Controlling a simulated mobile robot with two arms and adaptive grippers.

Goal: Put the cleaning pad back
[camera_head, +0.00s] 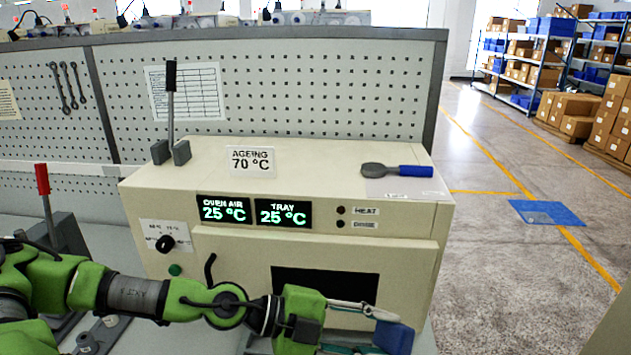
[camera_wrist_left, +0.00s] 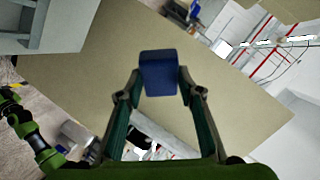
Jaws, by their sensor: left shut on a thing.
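The cleaning pad, a dark blue block (camera_head: 398,338), is at the bottom of the head view, in front of the oven's lower right front. My left gripper (camera_head: 376,331) is shut on this pad, and my left arm reaches in from the left. In the left wrist view the pad (camera_wrist_left: 158,66) sits between the two fingertips of the left gripper (camera_wrist_left: 158,88). A broad beige surface lies behind it there. Part of the gripper is cut off by the lower edge of the head view. My right gripper does not show.
The beige oven (camera_head: 290,180) has two displays reading 25 °C. A blue-handled tool (camera_head: 397,170) and an upright lever (camera_head: 171,110) are on its top. A red-handled lever (camera_head: 43,183) stands left. A perforated panel (camera_head: 300,75) rises behind. Open floor lies to the right.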

